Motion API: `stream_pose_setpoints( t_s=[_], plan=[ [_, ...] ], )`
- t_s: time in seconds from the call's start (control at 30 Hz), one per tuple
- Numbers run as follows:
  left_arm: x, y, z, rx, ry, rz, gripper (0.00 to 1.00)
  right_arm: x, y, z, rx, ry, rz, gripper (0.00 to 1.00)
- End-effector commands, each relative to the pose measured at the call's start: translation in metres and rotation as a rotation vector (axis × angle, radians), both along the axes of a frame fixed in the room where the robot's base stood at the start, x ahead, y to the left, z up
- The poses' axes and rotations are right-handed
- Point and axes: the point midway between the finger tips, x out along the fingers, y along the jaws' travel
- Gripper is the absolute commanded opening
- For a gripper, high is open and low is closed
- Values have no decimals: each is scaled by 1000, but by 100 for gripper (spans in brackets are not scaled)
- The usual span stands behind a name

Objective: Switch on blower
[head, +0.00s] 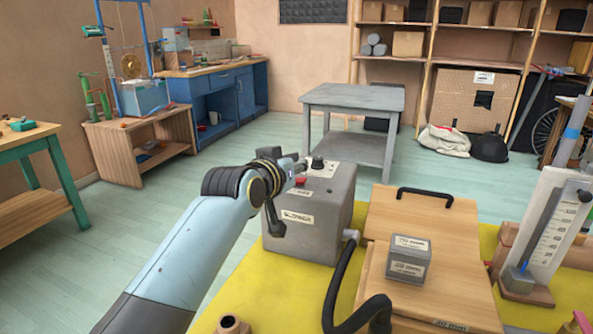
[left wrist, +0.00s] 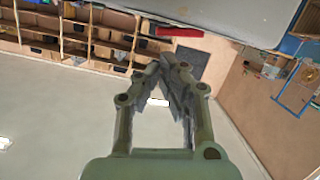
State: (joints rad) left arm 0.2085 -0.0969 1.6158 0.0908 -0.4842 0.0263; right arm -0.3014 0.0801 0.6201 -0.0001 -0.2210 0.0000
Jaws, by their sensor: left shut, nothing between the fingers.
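The blower (head: 330,215) is a grey box with a label on its front, standing on the yellow mat (head: 252,292). On its top are a red switch (head: 301,182) and a black knob (head: 318,163). My left gripper (head: 298,166) is shut and empty by the box's upper left edge, partly hidden by my own wrist. In the left wrist view its closed fingertips (left wrist: 168,62) show near a red part (left wrist: 178,31), likely the switch, beside a large grey surface (left wrist: 215,12). I cannot tell whether they touch. My right gripper is not in view.
A black hose (head: 338,280) runs from the blower across the mat. To the right are a wooden board with a black handle (head: 424,195), a small grey labelled block (head: 408,258) and an upright scale (head: 548,225). A grey table (head: 352,97) stands behind.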

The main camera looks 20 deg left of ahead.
Motion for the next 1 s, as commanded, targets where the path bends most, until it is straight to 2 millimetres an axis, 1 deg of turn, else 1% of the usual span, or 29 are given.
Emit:
stream_pose_setpoints(
  t_s=[0.03,0.13,0.47,0.53,0.63,0.73,0.87,1.0],
  plan=[
    [0,-1,-5,-1,2,0,0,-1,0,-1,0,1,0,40],
    [0,-2,-9,-1,0,0,0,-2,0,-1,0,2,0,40],
    [-1,-2,-10,0,0,0,0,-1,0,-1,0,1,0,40],
    [-1,-3,-12,25,1,1,0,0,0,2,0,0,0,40],
    [0,-2,-17,127,-2,0,0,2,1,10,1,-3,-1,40],
    [0,-1,-19,121,-2,0,0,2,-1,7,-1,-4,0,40],
    [0,-1,-18,120,-2,1,0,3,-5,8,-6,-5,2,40],
    [2,-1,-6,121,-3,1,0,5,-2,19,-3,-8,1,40]
  ],
)
